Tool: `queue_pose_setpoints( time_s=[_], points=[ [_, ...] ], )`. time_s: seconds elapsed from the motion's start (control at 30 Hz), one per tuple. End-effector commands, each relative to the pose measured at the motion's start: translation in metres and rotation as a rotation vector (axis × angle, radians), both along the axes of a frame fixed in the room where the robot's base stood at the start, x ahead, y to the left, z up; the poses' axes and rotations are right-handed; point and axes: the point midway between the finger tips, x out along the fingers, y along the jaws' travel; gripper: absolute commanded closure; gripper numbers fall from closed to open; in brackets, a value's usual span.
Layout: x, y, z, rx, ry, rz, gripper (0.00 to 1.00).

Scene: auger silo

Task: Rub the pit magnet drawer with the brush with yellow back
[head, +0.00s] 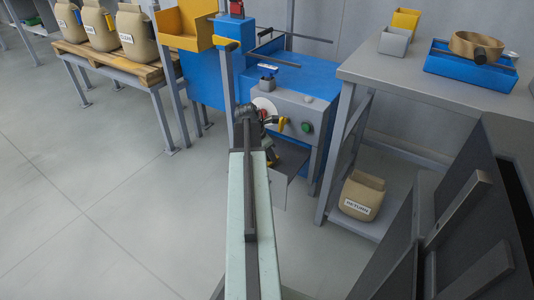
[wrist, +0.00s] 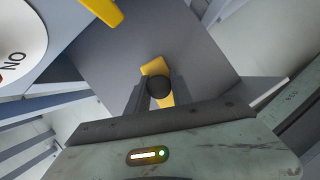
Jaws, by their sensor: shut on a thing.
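My gripper (wrist: 160,92) is shut on the brush with yellow back (wrist: 154,68). In the wrist view the yellow back and a round black knob show between the fingers; the bristles are hidden. A grey drawer-like part (head: 292,162), likely the pit magnet drawer, stands out low on the machine beside my gripper. A grey plate (wrist: 205,52) lies behind the brush in the wrist view; I cannot tell whether they touch.
A yellow handle (head: 282,123) and a green button (head: 306,126) are on the machine's front. A grey bench (head: 420,75) with a sack (head: 362,196) on its lower shelf stands at right. Sacks on a pallet bench (head: 110,65) stand at left. The left floor is clear.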

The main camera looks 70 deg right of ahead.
Motion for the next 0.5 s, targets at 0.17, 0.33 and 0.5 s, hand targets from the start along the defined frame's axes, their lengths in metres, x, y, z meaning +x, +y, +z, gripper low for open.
queue_pose_setpoints(
  time_s=[0.17,0.33,0.5],
  points=[
    [-0.016,0.003,0.001,0.0,0.0,-0.001,1.0],
    [-0.032,0.006,0.001,0.0,-0.001,-0.002,1.0],
    [-0.036,0.005,0.001,0.0,0.0,0.0,1.0]
  ],
)
